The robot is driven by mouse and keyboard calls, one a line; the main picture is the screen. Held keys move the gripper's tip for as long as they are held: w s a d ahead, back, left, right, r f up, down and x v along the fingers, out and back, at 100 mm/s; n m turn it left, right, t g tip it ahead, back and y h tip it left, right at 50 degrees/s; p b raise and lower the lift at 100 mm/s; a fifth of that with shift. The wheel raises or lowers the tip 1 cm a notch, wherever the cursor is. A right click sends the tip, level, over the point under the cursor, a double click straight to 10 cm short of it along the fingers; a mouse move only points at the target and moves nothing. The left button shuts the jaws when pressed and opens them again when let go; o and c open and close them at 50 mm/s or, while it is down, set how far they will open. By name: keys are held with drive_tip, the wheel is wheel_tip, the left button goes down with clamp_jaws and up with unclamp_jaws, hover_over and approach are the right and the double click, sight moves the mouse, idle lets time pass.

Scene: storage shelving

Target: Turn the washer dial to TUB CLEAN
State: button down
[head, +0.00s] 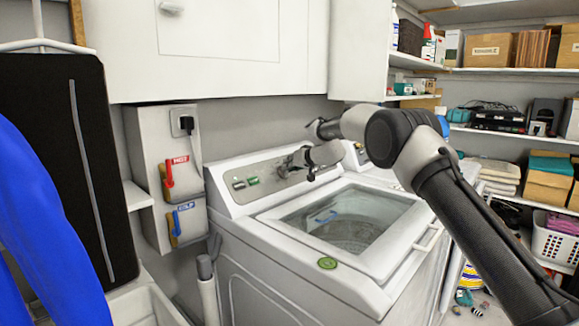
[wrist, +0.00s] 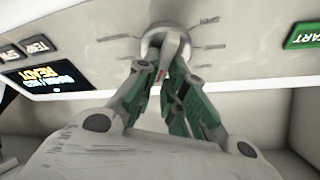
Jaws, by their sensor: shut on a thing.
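The washer (head: 275,215) is white, with a glass-topped lid that is closed. Its grey control panel (head: 245,182) runs along the back. The round silver dial (wrist: 166,40) is on the panel, with printed label lines on both sides of it. The label words are too blurred to read. My gripper (head: 288,166) reaches the panel from the right in the head view. In the wrist view my gripper (wrist: 168,62) has its fingers closed on the dial's raised grip. In the head view the gripper hides most of the dial.
A green START button (wrist: 302,36) and a lit display (wrist: 40,76) flank the dial. White cabinets (head: 215,45) hang above the panel. Red and blue valve handles (head: 168,174) are on the left wall. Stocked shelves (head: 510,70) stand at the right.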

drive_tip(key=m+h, duration=0.1)
drive_tip(key=m, duration=0.4)
drive_tip(key=shift+f+h, duration=0.1)
drive_tip(key=shift+h, duration=0.3)
drive_tip(key=m, duration=0.1)
drive_tip(key=m+h, duration=0.1)
drive_tip(key=m, duration=0.3)
drive_tip(key=shift+d+f+h, duration=0.1)
drive_tip(key=shift+d+h, duration=0.15)
drive_tip(key=shift+h, duration=0.05)
drive_tip(key=m+g+h, duration=0.1)
drive_tip(key=m, duration=0.3)
drive_tip(key=shift+f+m, duration=0.15)
drive_tip(key=shift+m, duration=0.15)
drive_tip(key=shift+s+d+f+m+g+h, duration=0.1)
drive_tip(key=shift+m+g+h, duration=0.2)
drive_tip(key=shift+m, duration=0.75)
drive_tip(key=shift+s+m+g+h, duration=0.1)
drive_tip(key=shift+m+g, duration=0.3)
drive_tip(key=shift+m, duration=0.65)
drive_tip(key=c, duration=1.5)
unclamp_jaws()
drive_tip(key=v, duration=1.2)
